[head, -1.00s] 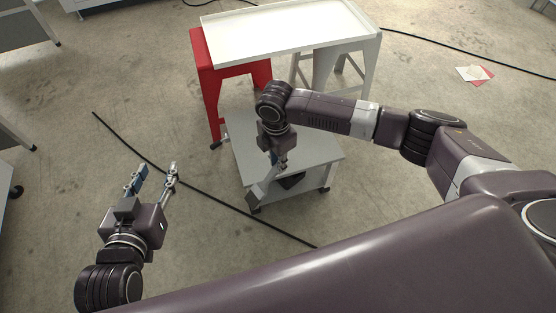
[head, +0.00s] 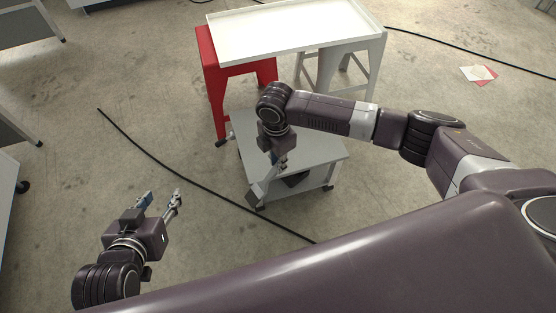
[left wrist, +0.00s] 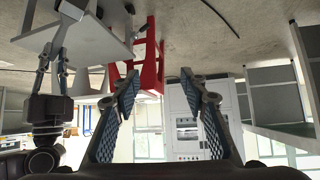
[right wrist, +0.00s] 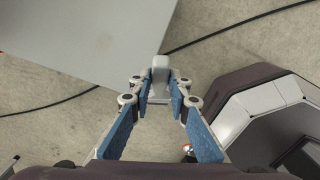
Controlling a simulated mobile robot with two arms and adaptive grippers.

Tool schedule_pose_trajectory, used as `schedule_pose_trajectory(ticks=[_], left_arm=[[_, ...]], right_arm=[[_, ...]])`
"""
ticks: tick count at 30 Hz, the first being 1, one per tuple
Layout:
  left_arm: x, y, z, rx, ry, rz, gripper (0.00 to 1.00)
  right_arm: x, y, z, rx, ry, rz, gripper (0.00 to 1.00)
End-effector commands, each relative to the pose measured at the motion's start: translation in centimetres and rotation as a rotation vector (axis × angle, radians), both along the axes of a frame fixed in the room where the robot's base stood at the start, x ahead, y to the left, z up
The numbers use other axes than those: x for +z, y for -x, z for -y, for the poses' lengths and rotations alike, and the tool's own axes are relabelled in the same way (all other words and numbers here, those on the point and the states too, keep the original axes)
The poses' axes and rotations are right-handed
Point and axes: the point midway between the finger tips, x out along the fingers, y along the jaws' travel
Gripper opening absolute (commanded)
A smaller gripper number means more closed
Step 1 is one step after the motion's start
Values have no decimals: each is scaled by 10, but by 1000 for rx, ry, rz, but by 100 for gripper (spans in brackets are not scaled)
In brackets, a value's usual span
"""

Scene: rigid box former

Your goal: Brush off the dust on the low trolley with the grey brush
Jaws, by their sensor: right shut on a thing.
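The low trolley (head: 318,150) is a grey flat-topped cart on small casters, in the middle of the head view. Its top also fills the upper left of the right wrist view (right wrist: 75,35). My right gripper (head: 277,163) points down over the trolley's near left part, shut on the grey brush (right wrist: 160,72). The brush's light grey end shows between the fingertips, close to the top's edge; its bristles are hidden. Whether it touches the trolley I cannot tell. I cannot make out dust. My left gripper (head: 159,196) is open and empty over the floor at left; its spread fingers show in the left wrist view (left wrist: 160,85).
A white tray (head: 290,32) rests on a red stool (head: 208,75) and a pale stool (head: 372,65) just behind the trolley. A black cable (head: 170,170) crosses the floor left of the trolley. Red and white sheets (head: 478,74) lie at far right.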

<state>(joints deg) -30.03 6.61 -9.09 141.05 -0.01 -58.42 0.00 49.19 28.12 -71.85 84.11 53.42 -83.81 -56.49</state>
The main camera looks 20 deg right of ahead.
Motion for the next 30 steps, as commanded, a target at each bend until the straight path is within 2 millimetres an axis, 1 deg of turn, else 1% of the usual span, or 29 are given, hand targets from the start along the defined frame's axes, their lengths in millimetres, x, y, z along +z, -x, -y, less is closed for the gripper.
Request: schedule_pose_trajectory(ticks=[15,26,30], left_arm=[[-23,30,-8,8,-29,-146,40],[-33,47,-15,15,-49,-235,40],[-35,55,-18,18,-58,-271,40]], right_arm=[[0,2,-1,-4,0,-1,0],[0,3,-2,-7,0,-1,0],[4,4,-2,-7,0,0,0]])
